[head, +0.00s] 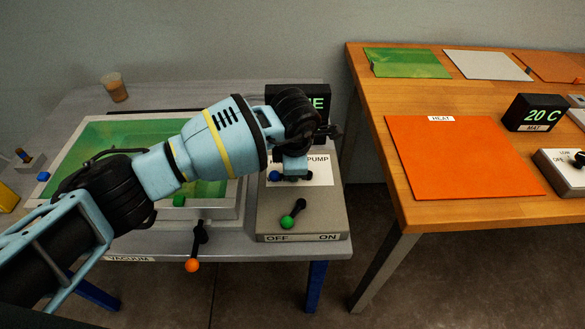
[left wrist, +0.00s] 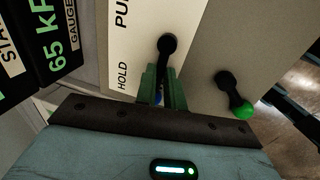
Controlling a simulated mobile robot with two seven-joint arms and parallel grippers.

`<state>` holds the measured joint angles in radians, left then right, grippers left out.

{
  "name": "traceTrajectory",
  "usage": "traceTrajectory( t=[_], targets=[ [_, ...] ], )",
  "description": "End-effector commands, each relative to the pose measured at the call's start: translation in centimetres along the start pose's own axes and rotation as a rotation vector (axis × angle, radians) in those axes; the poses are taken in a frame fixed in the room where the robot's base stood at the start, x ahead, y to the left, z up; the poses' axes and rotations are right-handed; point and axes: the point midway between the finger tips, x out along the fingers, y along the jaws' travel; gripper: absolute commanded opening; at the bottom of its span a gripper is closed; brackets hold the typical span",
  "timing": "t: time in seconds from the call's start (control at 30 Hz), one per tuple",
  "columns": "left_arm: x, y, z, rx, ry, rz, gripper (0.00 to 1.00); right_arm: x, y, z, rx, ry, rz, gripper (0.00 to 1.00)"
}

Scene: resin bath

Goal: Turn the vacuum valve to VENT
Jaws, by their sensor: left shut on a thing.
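The vacuum valve is a black lever (left wrist: 167,45) with a blue knob (head: 274,176) on the white panel (head: 318,170) of the grey pump box. In the left wrist view the panel reads HOLD and part of PUMP; I see no VENT label. My left gripper (left wrist: 163,92) is shut on the valve handle at its blue knob, its green fingers on either side. The lever runs from its pivot toward my gripper, with HOLD to the left of the handle. In the head view my left wrist hides part of the valve and panel. My right gripper is not in view.
A green-knobbed lever (head: 288,221) stands near the OFF/ON label on the pump box. An orange-knobbed lever (head: 193,264) hangs at the bath's front. Black displays stand behind; one reads 65 kP in the left wrist view (left wrist: 62,45). A wooden table (head: 390,205) is at right.

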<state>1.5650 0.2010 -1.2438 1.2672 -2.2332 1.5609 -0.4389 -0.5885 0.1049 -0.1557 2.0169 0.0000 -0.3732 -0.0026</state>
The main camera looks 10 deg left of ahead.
Motion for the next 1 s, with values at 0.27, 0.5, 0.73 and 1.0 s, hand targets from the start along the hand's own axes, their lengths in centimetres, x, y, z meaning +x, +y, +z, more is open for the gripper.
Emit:
traceTrajectory(
  t=[0.27, 0.5, 0.73, 1.0],
  targets=[
    [0.0, 0.0, 0.0, 0.000, 0.001, -0.001, 0.33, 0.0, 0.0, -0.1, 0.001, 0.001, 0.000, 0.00],
    [-0.3, 0.0, 0.0, 0.001, 0.000, 0.001, 0.33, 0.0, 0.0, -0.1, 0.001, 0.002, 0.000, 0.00],
    [-3.4, 0.1, 0.0, 0.001, -0.001, 0.004, 0.33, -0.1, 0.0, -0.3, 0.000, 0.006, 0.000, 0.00],
    [-7.0, 0.0, 0.0, 0.000, 0.000, 0.001, 0.33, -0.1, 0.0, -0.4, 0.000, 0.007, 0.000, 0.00]
  ],
)
